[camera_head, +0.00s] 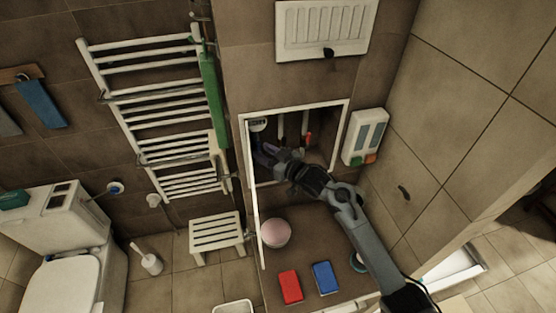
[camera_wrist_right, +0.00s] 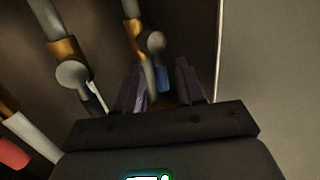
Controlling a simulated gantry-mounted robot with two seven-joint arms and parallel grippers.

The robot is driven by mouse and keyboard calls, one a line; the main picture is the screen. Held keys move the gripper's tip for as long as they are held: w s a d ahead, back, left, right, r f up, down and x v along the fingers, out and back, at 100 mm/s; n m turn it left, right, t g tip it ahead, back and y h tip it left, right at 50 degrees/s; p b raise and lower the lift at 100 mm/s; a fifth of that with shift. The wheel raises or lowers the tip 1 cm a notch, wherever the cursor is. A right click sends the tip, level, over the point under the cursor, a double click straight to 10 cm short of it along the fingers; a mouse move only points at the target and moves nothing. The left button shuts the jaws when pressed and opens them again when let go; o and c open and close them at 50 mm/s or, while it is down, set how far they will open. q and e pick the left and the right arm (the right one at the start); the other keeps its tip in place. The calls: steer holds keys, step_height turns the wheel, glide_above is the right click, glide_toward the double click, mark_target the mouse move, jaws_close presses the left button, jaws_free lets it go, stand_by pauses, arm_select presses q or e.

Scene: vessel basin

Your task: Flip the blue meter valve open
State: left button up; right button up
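The blue meter valve handle (camera_wrist_right: 162,79) shows in the right wrist view, hanging below a grey round meter body on a brass-fitted pipe. My right gripper (camera_wrist_right: 159,84) has its two purple fingers apart, one on each side of the blue handle, with a visible gap at least on the right. I cannot tell whether the left finger touches it. In the head view my right gripper (camera_head: 264,153) reaches into the open wall niche (camera_head: 330,104), at its left side. The blue handle is hidden there behind the gripper. My left gripper is not in view.
A red valve handle (camera_head: 308,138) sits on a pipe at the niche's right; the niche's white frame and open door (camera_head: 256,215) bound the space. A pink ball (camera_head: 276,233), red sponge (camera_head: 290,286) and blue sponge (camera_head: 325,277) lie on the ledge below.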

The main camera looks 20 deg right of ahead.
steer(key=b+v, duration=0.1)
steer(key=v, duration=0.9)
steer(key=shift+s+d, duration=0.1)
